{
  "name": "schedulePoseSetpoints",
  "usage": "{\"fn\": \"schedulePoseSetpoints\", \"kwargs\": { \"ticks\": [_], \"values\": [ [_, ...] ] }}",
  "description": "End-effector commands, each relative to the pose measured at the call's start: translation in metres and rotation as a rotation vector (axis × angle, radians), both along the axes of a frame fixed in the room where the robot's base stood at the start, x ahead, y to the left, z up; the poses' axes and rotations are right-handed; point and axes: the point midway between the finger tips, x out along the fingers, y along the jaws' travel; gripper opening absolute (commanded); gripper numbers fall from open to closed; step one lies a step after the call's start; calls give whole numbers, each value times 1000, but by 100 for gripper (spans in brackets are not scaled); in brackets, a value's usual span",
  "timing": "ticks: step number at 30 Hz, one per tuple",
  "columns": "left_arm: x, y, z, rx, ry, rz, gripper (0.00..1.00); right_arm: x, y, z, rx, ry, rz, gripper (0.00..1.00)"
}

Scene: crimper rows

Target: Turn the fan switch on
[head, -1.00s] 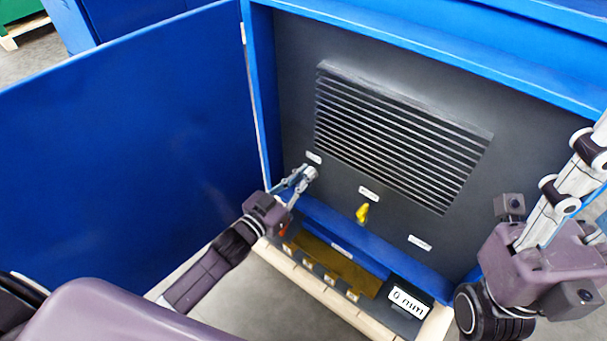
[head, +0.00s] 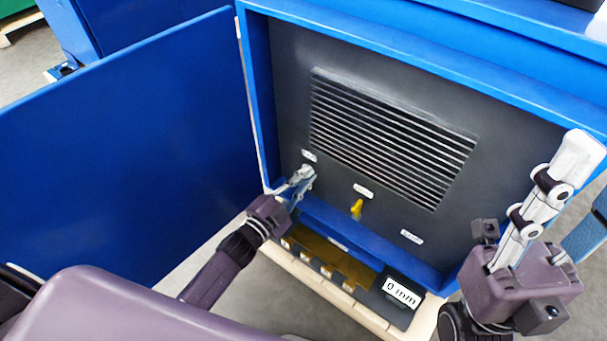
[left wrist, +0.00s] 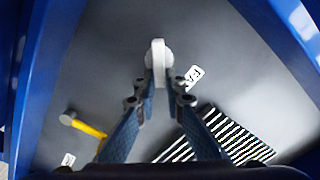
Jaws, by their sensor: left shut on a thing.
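The fan switch is a pale round knob with a raised grip bar, in the left wrist view (left wrist: 157,55), on the dark panel beside a white label (left wrist: 193,76) that begins "FA". My left gripper (left wrist: 160,84) is shut on the knob, with a fingertip on either side of the bar. In the head view the left gripper (head: 301,180) hides most of the knob at the panel's lower left. My right gripper (head: 583,190) is open and empty at the right, in front of the cabinet.
A yellow lever (head: 356,209) and another label (head: 411,237) sit to the right of the knob. A louvred vent (head: 390,140) lies above. The blue cabinet door (head: 120,160) stands open at the left.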

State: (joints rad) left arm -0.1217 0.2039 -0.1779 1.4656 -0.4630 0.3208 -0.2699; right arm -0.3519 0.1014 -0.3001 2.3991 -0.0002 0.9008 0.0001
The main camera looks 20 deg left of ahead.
Motion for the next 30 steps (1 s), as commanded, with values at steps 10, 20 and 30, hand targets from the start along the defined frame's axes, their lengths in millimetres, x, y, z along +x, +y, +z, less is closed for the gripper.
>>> {"fn": "schedulePoseSetpoints", "kwargs": {
  "ticks": [10, 20, 30],
  "values": [
    [-2, -3, -9, 305, -108, 0, 0, 0, 0, -4, 0, 0, 0, 40],
    [-2, -5, -13, 531, -191, -1, 0, 1, 0, -8, 0, -2, 0, 40],
    [-3, -5, -15, 640, -230, -2, 0, 1, 1, -1, -2, -28, -1, 40]
  ]
}}
